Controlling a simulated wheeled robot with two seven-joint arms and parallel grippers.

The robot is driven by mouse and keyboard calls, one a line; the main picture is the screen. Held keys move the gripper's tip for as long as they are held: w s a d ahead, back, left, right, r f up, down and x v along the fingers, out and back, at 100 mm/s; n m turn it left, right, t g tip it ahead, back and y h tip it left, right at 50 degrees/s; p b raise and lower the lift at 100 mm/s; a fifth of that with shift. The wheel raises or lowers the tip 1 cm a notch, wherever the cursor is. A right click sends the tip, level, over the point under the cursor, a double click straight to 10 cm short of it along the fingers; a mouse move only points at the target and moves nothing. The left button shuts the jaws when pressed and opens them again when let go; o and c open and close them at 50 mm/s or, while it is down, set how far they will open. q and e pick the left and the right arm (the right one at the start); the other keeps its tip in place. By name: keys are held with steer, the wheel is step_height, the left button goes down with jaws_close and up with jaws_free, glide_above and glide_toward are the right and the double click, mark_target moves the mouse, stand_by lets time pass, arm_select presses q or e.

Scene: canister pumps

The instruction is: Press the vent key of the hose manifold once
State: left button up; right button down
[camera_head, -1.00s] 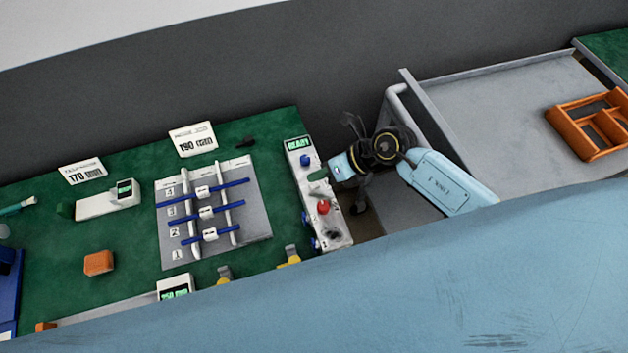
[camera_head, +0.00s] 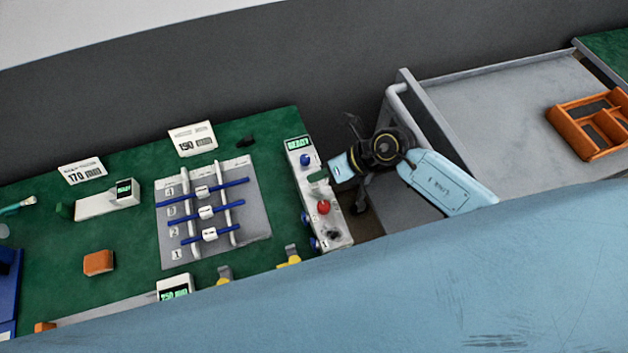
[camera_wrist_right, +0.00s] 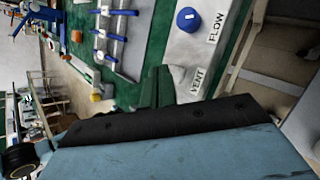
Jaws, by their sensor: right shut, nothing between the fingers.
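The hose manifold (camera_head: 336,230) is a long white box with a lit green display (camera_head: 298,143), a blue knob (camera_head: 306,160) and a red knob (camera_head: 323,207). My right gripper (camera_head: 317,176) is shut and empty, its green fingertips over the manifold between these knobs. In the right wrist view my fingertips (camera_wrist_right: 156,88) are beside the VENT label (camera_wrist_right: 198,81), below the blue FLOW knob (camera_wrist_right: 188,20). The vent key is mostly or wholly hidden by the fingers; I cannot tell whether they touch it. My left gripper is not in view.
Left of the manifold, a grey rack (camera_head: 249,220) holds several blue rods on the green table (camera_head: 120,235). A grey cart (camera_head: 500,110) with an orange tray (camera_head: 570,128) stands at right.

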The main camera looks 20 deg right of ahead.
mark_target(319, 184)
steer(key=shift+f, duration=0.25)
steer(key=shift+f+b, duration=0.35)
steer(key=shift+f, duration=0.1)
stand_by(0.6)
steer(key=shift+r+p, duration=0.9)
steer(key=shift+p, duration=0.05)
step_height(319, 184, up, 5)
steer(key=p, duration=0.5)
stand_by(0.8)
